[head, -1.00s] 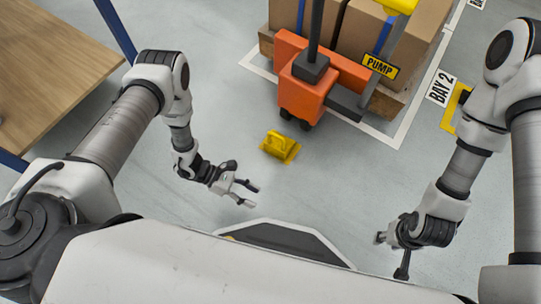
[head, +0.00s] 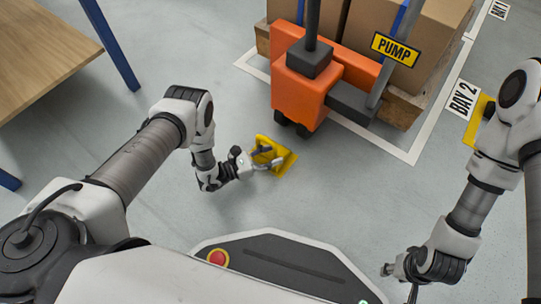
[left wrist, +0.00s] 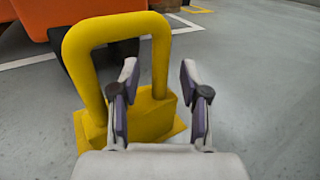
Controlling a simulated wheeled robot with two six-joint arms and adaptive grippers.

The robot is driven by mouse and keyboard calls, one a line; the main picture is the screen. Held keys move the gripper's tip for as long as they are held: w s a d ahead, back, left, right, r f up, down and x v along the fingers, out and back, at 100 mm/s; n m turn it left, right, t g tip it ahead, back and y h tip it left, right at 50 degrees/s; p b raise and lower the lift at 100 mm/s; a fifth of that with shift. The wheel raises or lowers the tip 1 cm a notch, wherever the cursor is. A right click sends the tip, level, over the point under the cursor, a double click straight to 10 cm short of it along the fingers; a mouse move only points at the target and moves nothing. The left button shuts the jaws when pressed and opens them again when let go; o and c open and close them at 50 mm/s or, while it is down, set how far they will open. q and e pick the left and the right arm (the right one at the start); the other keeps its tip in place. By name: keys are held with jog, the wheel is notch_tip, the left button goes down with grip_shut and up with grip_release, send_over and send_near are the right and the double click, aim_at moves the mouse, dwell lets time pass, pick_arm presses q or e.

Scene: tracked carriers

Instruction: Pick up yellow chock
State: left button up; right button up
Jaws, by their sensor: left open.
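The yellow chock (head: 286,164) sits on the grey floor in front of the orange pallet truck. In the left wrist view the chock (left wrist: 152,118) has a tall looped handle (left wrist: 90,75) above a wedge-shaped body. My left gripper (head: 272,158) is at the chock in the head view, covering part of it. In the left wrist view the open fingers of my left gripper (left wrist: 159,80) are in front of the chock, with one side of the handle between them in the picture. Contact cannot be told. My right gripper (head: 398,275) is low at the right, far from the chock; its fingers are unclear.
The orange pallet truck (head: 300,90) with a PUMP sign (head: 397,48) stands just behind the chock, carrying boxes (head: 430,40) on a pallet. A wooden table (head: 40,40) with blue legs is at the upper left. Floor left of the chock is clear.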

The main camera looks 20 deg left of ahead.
pick_arm(q)
grip_shut()
jog(key=shift+r, duration=0.15)
